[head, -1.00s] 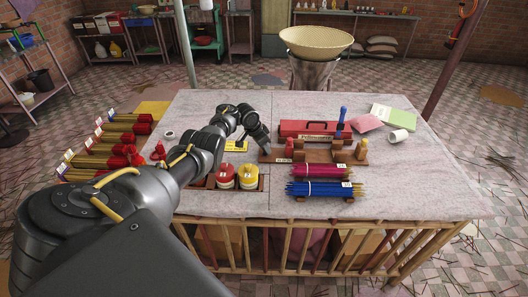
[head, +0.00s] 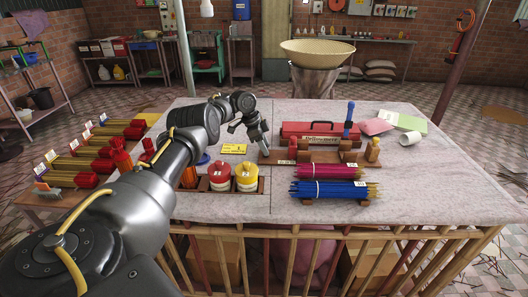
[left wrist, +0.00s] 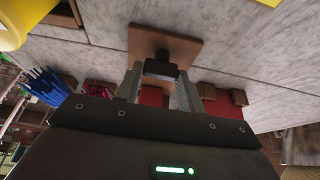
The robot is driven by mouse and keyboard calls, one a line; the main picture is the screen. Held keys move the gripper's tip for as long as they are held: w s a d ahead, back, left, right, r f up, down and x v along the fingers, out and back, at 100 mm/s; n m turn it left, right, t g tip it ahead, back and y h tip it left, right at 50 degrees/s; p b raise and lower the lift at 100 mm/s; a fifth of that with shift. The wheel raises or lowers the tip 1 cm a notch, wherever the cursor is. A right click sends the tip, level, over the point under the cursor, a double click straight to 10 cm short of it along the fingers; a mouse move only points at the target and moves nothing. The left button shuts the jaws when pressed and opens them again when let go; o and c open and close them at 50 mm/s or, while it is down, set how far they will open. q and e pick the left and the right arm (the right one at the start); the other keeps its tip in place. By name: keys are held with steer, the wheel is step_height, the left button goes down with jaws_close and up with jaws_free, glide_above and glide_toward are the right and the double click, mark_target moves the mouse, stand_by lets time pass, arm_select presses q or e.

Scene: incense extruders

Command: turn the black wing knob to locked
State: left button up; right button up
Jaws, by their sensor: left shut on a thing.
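My left gripper (head: 264,150) reaches over the table to the left end of the wooden stand (head: 318,157). In the left wrist view its two fingers (left wrist: 160,88) are shut on the black wing knob (left wrist: 161,70), one on each side. The knob sits on a brown wooden board (left wrist: 165,45). In the head view the gripper hides the knob, and I cannot read any lock marking. My right gripper is not in view.
Red and yellow lidded jars (head: 219,177) stand in a tray near the gripper. Bundles of pink sticks (head: 328,172) and blue sticks (head: 330,190) lie to the right. A red toolbox (head: 308,133) is behind the stand.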

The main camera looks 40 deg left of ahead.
arm_select(q)
steer(key=shift+s+f, duration=0.1)
steer(key=shift+f, duration=0.1)
steer(key=o, duration=1)
steer(key=shift+r, duration=0.1)
steer(key=v, duration=1.1)
